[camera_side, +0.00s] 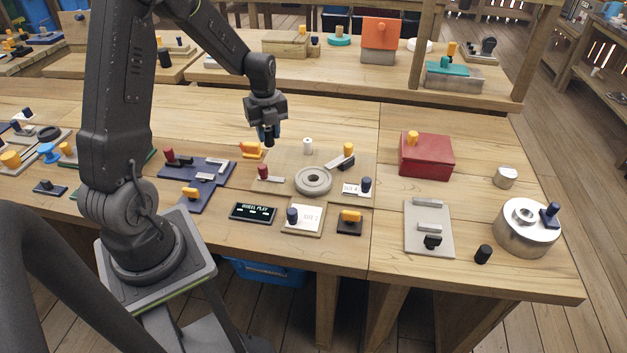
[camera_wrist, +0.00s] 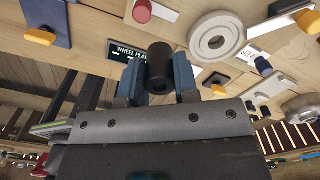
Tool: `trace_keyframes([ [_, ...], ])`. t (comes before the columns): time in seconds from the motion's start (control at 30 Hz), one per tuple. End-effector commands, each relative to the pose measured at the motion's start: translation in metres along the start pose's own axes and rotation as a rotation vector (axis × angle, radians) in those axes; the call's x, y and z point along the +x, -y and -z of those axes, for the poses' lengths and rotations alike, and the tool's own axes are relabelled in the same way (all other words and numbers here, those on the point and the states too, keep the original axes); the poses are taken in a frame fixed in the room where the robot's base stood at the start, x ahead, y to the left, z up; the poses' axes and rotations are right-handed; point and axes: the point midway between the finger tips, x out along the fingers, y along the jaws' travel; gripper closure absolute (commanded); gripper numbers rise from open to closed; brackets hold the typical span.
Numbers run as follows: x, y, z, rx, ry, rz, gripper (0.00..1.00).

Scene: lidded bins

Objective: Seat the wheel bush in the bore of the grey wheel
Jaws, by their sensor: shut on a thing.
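My gripper (camera_side: 268,131) is shut on the wheel bush, a dark hollow cylinder (camera_wrist: 160,64). In the wrist view the bush sits between the blue jaws, its round opening visible. In the side view it shows small and dark at the fingertips, above the table. The grey wheel (camera_side: 313,190) lies flat on a wooden board to the right of and below the gripper in the side view. It also shows at upper right in the wrist view (camera_wrist: 199,46). The bush is clear of the wheel. The depth of the bore is hard to see.
A white post (camera_side: 307,146), a yellow-knobbed clamp (camera_side: 346,156) and a red-knobbed piece (camera_side: 264,174) stand around the wheel. A black "WHEEL PLAY" display (camera_side: 253,212) lies in front. A blue plate (camera_side: 211,169) is at left, a red box (camera_side: 428,158) at right.

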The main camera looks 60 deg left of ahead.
Motion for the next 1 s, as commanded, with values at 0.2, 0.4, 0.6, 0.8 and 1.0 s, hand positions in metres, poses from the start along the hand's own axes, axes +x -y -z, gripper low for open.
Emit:
trace_keyframes([
  [0.2,0.024,0.033,0.027,0.008,-0.003,-0.004,0.94],
  [0.4,0.05,0.068,0.051,0.006,-0.002,-0.003,0.94],
  [0.6,0.066,0.091,0.065,0.002,-0.001,-0.001,0.94],
  [0.8,0.075,0.095,0.068,0.001,-0.002,-0.002,0.94],
  [1.0,0.103,0.094,0.068,0.001,-0.003,-0.003,0.94],
])
